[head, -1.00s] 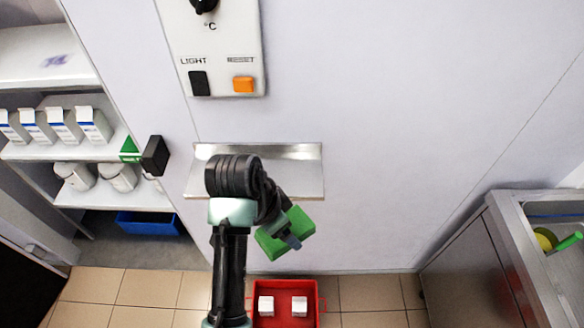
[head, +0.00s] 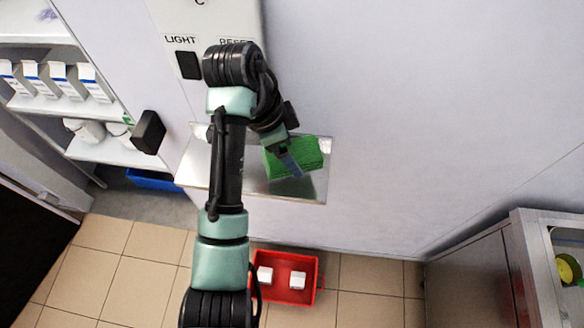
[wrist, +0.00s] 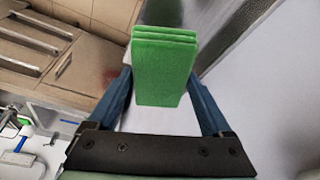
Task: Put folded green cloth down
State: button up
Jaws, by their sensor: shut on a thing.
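The folded green cloth (head: 303,154) is in my gripper (head: 290,160), in front of the wall and over the metal shelf (head: 318,190). In the wrist view the cloth (wrist: 163,75) stands between the two blue fingers of my gripper (wrist: 160,85), which are shut on it. Its folded layers show at the top end. A green reflection shows on the shelf's shiny surface below the cloth. I cannot tell whether the cloth touches the shelf.
A red crate (head: 313,272) with two white boxes stands on the tiled floor below. The control panel with the light switch (head: 188,65) is above the shelf. A black handle (head: 148,132) juts out at left. A metal sink unit (head: 480,275) stands at right.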

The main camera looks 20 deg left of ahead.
notch_tip(320, 180, down, 7)
jog(key=shift+r+p, duration=0.1)
jog(key=shift+p, duration=0.45)
jog(key=shift+f, duration=0.25)
jog(key=o, duration=1.3)
jog(key=shift+r, duration=0.1)
jog(key=shift+c, duration=0.2)
jog(key=p+v, duration=0.3)
jog(key=v, duration=0.9)
jog(key=shift+r+p, duration=0.15)
jog(key=shift+p, duration=0.15)
